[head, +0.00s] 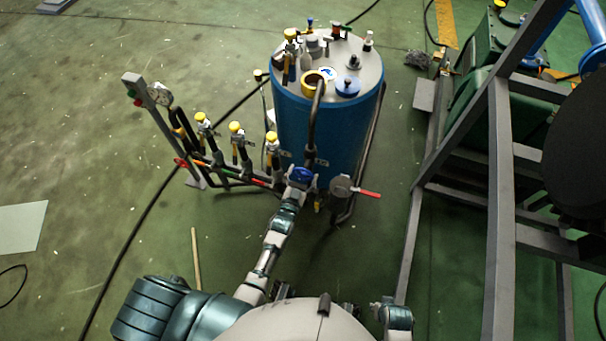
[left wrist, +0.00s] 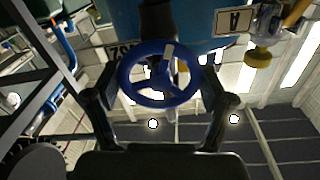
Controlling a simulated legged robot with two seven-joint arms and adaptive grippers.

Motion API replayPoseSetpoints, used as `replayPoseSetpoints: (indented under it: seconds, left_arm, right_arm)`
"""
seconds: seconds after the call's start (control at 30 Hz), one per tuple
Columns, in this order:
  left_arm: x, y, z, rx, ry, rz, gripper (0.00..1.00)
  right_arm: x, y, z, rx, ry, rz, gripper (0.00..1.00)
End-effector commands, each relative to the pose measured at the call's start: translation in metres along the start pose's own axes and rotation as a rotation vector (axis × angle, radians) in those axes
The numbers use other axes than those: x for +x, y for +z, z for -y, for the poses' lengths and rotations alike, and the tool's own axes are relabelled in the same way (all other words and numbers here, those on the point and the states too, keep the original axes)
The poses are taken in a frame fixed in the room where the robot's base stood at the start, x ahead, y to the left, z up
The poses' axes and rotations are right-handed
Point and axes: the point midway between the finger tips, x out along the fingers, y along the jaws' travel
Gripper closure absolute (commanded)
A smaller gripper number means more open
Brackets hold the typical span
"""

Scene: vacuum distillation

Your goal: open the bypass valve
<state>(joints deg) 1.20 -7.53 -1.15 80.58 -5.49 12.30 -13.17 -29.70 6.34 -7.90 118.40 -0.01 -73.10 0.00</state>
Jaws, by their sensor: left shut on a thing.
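The blue handwheel of a valve (head: 301,175) sits at the lower front of the blue tank (head: 300,130), on a dark pipe that comes down from the tank top. In the left wrist view the blue handwheel (left wrist: 158,88) shows as a spoked ring between the two fingers. My left gripper (head: 297,184) is at this wheel, and in the left wrist view its fingers (left wrist: 160,98) flank the rim on both sides, shut on it. The frames do not show which valve is the bypass. My right gripper cannot be made out.
A red-handled valve (head: 368,193) is just right of the wheel. Several yellow-capped valves (head: 236,127) and a gauge (head: 159,94) stand on a pipe rack to the left. A grey metal frame (head: 500,200) rises on the right. Green floor (head: 80,120) is open at left.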

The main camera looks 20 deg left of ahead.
Motion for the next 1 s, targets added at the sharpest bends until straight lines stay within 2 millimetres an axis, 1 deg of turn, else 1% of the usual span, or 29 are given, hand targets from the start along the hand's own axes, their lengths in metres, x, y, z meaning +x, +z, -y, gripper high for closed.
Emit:
replayPoseSetpoints:
  seconds: [0.03, 0.07, 0.1, 0.13, 0.47, 0.57, 0.67, 0.9, 1.0]
  left_arm:
    - [-0.004, 0.01, -0.003, 0.0, 0.006, 0.022, 0.53]
    - [-0.004, 0.01, -0.003, 0.0, 0.006, 0.022, 0.53]
    - [-0.004, 0.01, -0.003, 0.0, 0.006, 0.022, 0.08]
    - [-0.004, 0.01, -0.003, 0.0, 0.005, 0.021, 0.01]
    - [-0.002, 0.004, -0.001, 0.0, 0.003, 0.008, 0.0]
    - [-0.008, 0.004, -0.001, 0.001, 0.002, 0.008, 0.0]
    - [-0.022, 0.004, -0.001, 0.001, 0.002, 0.01, 0.0]
    - [-0.076, 0.005, -0.001, 0.001, 0.003, 0.012, 0.0]
    - [-0.096, 0.005, -0.002, 0.001, 0.004, 0.012, 0.0]
  right_arm:
    - [0.001, 0.0, 0.0, 0.0, 0.0, 0.001, 0.6]
    - [0.001, 0.0, 0.0, 0.0, 0.0, 0.001, 0.6]
    - [0.001, 0.0, 0.0, 0.0, 0.0, 0.001, 0.6]
    - [0.001, 0.0, 0.0, 0.0, 0.0, 0.001, 0.6]
    - [0.0, 0.0, 0.0, -0.001, 0.0, 0.003, 0.6]
    - [0.0, 0.0, 0.0, -0.001, 0.001, 0.002, 0.6]
    - [0.0, 0.0, 0.0, -0.001, 0.001, 0.001, 0.6]
    - [0.0, 0.0, 0.0, 0.0, 0.0, 0.001, 0.6]
    - [0.0, 0.0, 0.0, 0.0, 0.0, 0.001, 0.6]
